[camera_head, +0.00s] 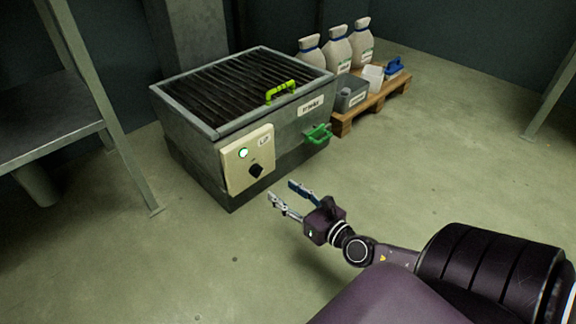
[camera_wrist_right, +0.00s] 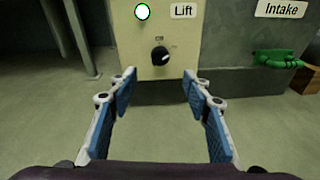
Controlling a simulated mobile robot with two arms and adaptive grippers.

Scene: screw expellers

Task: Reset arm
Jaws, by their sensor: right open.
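My right gripper (camera_head: 283,197) is open and empty in front of the grey machine (camera_head: 205,128). Its two blue-padded fingers also show spread apart in the right wrist view (camera_wrist_right: 158,88). The fingers are apart from the machine's cream control panel (camera_head: 247,160), which has a lit white-green lamp (camera_head: 243,153) and a black knob (camera_head: 256,171). My left gripper is in neither view.
The machine has a slatted top, a bright green handle (camera_head: 281,92) and a green fitting (camera_head: 318,133) on its side. A wooden pallet (camera_head: 374,104) holds white bags, a grey bin (camera_head: 351,97) and a blue item (camera_head: 395,66). A metal table (camera_head: 48,130) stands left. The floor at front is clear.

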